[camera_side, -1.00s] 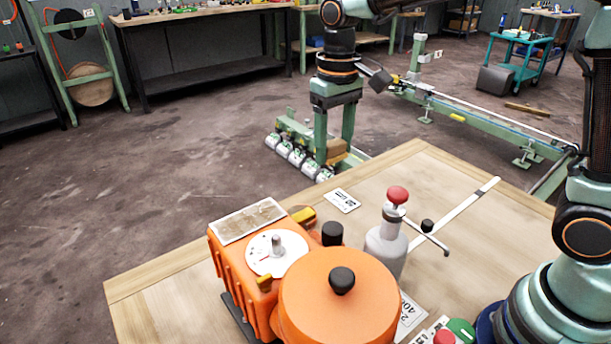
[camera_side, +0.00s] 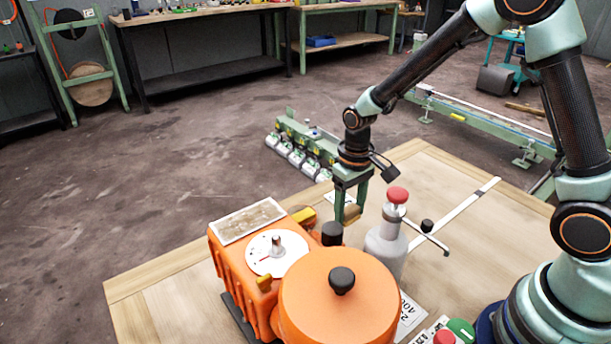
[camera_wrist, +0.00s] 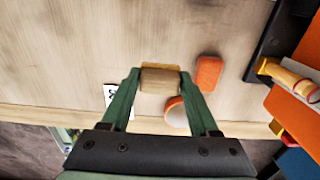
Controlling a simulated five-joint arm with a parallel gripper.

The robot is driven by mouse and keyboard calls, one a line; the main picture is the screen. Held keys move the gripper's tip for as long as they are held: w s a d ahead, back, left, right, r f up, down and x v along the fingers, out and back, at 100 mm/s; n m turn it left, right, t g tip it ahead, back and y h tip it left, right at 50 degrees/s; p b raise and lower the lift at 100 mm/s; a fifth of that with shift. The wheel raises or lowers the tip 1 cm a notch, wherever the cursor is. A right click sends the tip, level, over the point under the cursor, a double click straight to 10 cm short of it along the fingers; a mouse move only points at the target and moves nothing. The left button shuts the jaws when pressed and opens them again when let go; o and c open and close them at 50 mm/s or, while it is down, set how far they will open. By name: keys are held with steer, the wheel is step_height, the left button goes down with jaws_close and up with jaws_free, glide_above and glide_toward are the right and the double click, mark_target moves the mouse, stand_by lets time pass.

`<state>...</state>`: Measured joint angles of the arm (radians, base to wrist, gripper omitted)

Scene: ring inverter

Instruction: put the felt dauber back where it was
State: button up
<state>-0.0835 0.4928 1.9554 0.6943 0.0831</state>
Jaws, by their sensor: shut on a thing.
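My gripper (camera_side: 348,210) is shut on a short wood-brown block, which I take to be the felt dauber (camera_side: 351,214). In the wrist view the dauber (camera_wrist: 160,78) sits between the fingertips of my gripper (camera_wrist: 158,80). Its underside is hidden. In the side view it hangs behind the orange machine (camera_side: 338,300), left of the grey red-topped bottle (camera_side: 386,246). I cannot tell its exact height above the wooden table (camera_side: 160,280).
In the wrist view, a small orange block (camera_wrist: 208,72) and an orange, pale-faced round piece (camera_wrist: 174,114) lie near the dauber. A printed card (camera_wrist: 109,95) lies left of it. A flat metal bar (camera_side: 470,200) crosses the table at right. The table's left part is clear.

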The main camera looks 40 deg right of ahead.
steer(key=shift+f, duration=2.25)
steer(key=shift+f, duration=0.15)
steer(key=o, duration=1.3)
step_height(320, 180, up, 13)
steer(key=shift+f, duration=0.15)
step_height(320, 180, up, 7)
steer(key=t, duration=0.2)
glide_above(347, 235)
steer(key=s+d, duration=0.2)
steer(key=s, duration=0.1)
steer(key=shift+s+d+r+t, duration=0.2)
steer(key=shift+s+r+t, duration=0.55)
steer(key=shift+s, duration=0.55)
steer(key=shift+s+d+r+t, duration=0.25)
steer(key=shift+s+r+t, duration=0.2)
steer(key=shift+s+r, duration=0.7)
steer(key=shift+s+d+r+t, duration=0.2)
steer(key=shift+s+r+t, duration=0.45)
steer(key=shift+s, duration=0.8)
